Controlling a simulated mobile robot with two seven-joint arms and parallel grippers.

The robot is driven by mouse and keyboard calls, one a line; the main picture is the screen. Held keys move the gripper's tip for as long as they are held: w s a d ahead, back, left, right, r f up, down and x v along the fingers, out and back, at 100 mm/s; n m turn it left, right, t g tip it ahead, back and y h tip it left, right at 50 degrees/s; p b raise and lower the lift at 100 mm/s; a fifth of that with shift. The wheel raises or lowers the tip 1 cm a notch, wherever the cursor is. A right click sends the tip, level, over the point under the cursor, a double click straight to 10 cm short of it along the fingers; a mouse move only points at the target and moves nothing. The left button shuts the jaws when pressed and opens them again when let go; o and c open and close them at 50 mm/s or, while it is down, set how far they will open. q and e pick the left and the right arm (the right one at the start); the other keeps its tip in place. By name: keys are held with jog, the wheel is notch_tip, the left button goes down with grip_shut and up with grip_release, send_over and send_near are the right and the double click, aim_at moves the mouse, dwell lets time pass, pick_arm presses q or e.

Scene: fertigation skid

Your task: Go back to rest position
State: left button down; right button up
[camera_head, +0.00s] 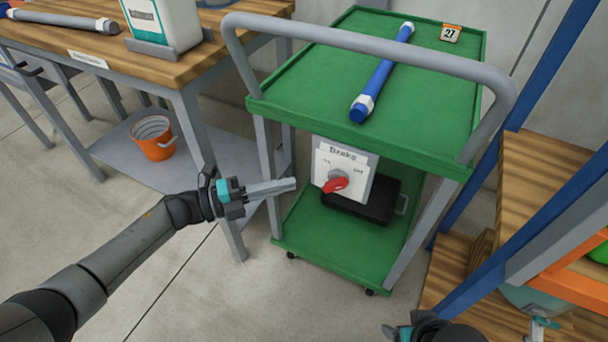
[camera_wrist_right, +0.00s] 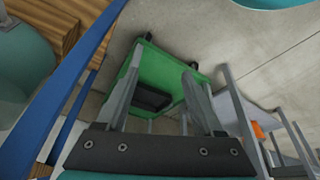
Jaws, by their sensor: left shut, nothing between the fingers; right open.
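My left gripper (camera_head: 290,185) is shut and empty in the head view. Its fingertips point right, just left of the green cart's (camera_head: 300,235) brake panel (camera_head: 358,163), and appear apart from it. The white panel reads "Brake" and carries a red knob (camera_head: 336,185), lying nearly sideways; I cannot tell its exact setting. My right gripper is open and empty in the right wrist view (camera_wrist_right: 163,78), its two grey fingers apart. In the head view only a part of my right arm shows at the bottom edge.
A blue tube (camera_head: 382,75) and an orange "27" tag (camera_head: 451,33) lie on the cart top. A black case (camera_head: 375,207) sits on its lower shelf. A wooden workbench (camera_head: 80,50) stands left, with an orange bucket (camera_head: 153,138) beneath. A blue-framed rack (camera_head: 490,250) stands close right.

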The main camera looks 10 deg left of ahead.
pick_arm(q)
jog(key=v, duration=0.5)
jog(key=shift+p, duration=0.3)
pick_arm(e)
jog(key=shift+s+f, duration=0.15)
jog(key=shift+f, duration=0.7)
